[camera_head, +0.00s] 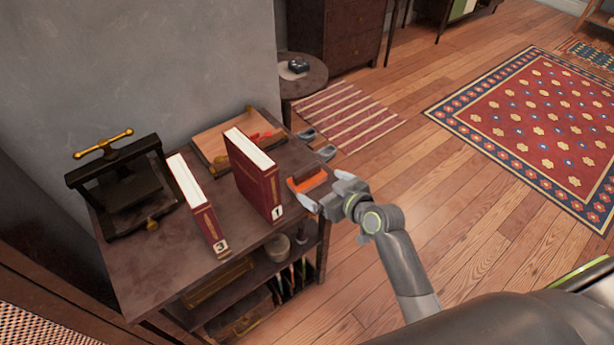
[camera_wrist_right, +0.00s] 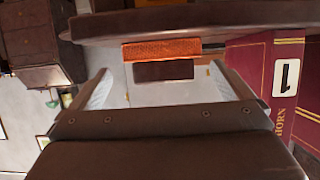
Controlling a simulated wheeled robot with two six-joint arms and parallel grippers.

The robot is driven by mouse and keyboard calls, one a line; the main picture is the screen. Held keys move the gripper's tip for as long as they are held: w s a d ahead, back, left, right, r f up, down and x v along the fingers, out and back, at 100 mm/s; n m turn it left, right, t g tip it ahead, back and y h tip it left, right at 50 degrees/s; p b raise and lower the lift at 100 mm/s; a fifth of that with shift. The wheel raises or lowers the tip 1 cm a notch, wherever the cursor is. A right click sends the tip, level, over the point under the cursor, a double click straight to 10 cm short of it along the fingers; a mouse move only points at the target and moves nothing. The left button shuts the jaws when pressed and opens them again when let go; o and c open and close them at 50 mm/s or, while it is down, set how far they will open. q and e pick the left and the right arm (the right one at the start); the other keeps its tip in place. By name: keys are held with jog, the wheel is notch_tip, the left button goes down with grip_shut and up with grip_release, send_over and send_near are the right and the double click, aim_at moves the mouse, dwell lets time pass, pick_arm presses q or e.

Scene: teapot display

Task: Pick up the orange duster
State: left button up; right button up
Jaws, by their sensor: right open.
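The orange duster (camera_head: 308,180) lies at the right edge of the dark wooden table (camera_head: 150,265), beside the red book marked 1 (camera_head: 252,178). In the right wrist view the duster (camera_wrist_right: 162,49) shows as an orange strip with a dark block against it. My right gripper (camera_head: 322,189) is at the table's right edge, close to the duster. Its fingers (camera_wrist_right: 160,75) are open, one on each side of the duster in the wrist view. Whether they touch it I cannot tell. My left gripper is not in view.
A red book marked 3 (camera_head: 198,207) stands left of book 1. A black press (camera_head: 122,185) is at the table's left, and a wooden tray (camera_head: 205,143) with red items is at the back. Book 1 (camera_wrist_right: 262,85) stands near the fingers. Open floor lies to the right.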

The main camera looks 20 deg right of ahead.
aim_at(309, 178)
jog(key=x, duration=0.5)
jog(key=shift+w+a+r+p, duration=0.25)
jog(key=shift+w+a+p, duration=0.05)
jog(key=shift+w, duration=0.05)
jog(key=shift+w+a+f, duration=0.15)
jog(key=shift+w+f, duration=0.15)
jog(key=shift+w, duration=0.25)
jog(key=c, duration=0.7)
